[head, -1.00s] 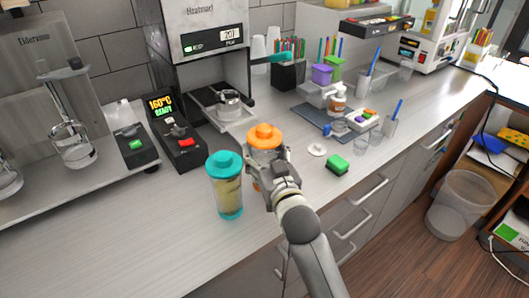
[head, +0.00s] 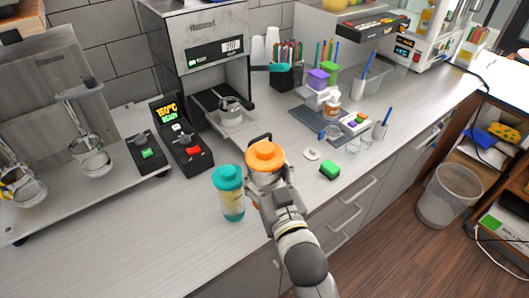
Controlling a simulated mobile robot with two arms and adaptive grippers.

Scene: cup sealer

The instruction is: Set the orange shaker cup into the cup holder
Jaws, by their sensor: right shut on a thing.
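The orange shaker cup (head: 265,154) is in the middle of the head view, its orange lid on top. My right gripper (head: 266,172) is shut around the cup's body below the lid and hides most of it. The cup looks upright and seems raised off the counter, though its base is hidden. The cup holder (head: 231,104) appears to be the round metal ring on the pulled-out tray of the sealing machine, behind and left of the cup. No cup shows in it. My left gripper is not in view.
A teal-lidded shaker cup (head: 230,195) stands close beside the held cup, on its left. A green sponge (head: 330,170) and white lid (head: 312,154) lie to the right.

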